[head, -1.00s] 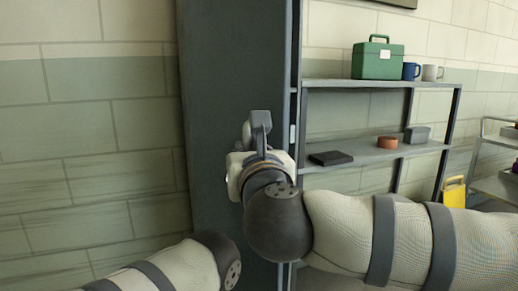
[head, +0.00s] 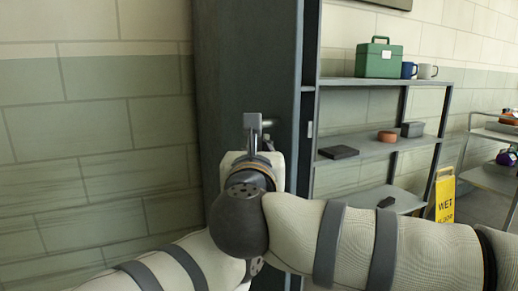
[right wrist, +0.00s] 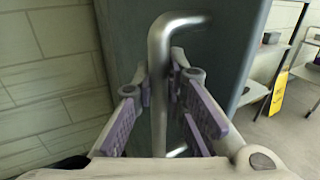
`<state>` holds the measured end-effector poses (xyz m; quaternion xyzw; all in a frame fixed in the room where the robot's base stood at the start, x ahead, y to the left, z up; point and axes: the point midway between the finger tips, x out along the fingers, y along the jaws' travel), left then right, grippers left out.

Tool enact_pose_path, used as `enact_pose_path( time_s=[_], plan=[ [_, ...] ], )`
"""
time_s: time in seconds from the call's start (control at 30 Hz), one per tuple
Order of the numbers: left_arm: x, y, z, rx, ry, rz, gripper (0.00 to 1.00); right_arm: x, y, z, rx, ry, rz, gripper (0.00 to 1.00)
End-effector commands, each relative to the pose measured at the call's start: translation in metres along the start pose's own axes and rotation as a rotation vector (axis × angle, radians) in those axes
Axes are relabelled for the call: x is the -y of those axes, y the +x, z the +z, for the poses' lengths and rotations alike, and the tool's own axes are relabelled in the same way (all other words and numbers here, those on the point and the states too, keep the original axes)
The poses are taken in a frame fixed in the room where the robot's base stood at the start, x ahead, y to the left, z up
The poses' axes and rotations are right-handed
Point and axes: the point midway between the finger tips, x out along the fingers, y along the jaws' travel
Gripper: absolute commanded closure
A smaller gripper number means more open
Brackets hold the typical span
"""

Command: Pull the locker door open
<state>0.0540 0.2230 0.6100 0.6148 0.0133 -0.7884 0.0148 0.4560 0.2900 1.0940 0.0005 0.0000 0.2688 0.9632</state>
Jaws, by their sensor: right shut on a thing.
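The locker door (head: 245,65) is a tall dark grey-green panel left of centre in the head view, and it also fills the upper middle of the right wrist view (right wrist: 225,60). Its handle is a bent metal bar (right wrist: 160,115), upright between my fingers in the wrist view. My right gripper (right wrist: 159,90) is shut on this bar, with a finger on either side. In the head view, my right gripper (head: 253,128) is against the door front, and my wrist hides part of the handle. How far the door stands open is hard to tell. My left gripper is out of view.
Right of the locker is a grey shelf rack (head: 365,82) with a green box (head: 379,60), mugs and small items. A yellow wet-floor sign (head: 445,197) and a cart (head: 492,178) stand farther right. A block wall (head: 90,130) is at left.

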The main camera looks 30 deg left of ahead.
Motion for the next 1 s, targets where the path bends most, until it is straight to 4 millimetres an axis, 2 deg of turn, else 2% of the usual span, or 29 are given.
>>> enact_pose_path(
  time_s=[0.37, 0.4, 0.5, 0.77, 0.87, 1.0],
  plan=[
    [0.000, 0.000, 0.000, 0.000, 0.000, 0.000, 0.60, 0.000, 0.000, 0.000, 0.000, -0.001, -0.002, 1.00],
    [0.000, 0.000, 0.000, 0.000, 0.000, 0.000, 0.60, 0.000, 0.000, 0.000, 0.000, -0.001, -0.002, 0.86],
    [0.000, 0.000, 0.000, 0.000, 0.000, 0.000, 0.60, 0.000, 0.000, 0.000, 0.000, -0.001, -0.002, 0.67],
    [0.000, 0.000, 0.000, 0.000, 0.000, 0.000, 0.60, 0.000, 0.000, 0.000, 0.001, 0.000, -0.002, 0.67],
    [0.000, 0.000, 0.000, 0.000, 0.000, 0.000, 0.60, 0.000, 0.000, 0.010, 0.003, 0.001, -0.003, 0.67],
    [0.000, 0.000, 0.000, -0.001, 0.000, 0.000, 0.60, 0.000, 0.000, 0.045, 0.008, 0.000, -0.003, 0.67]
  ],
)
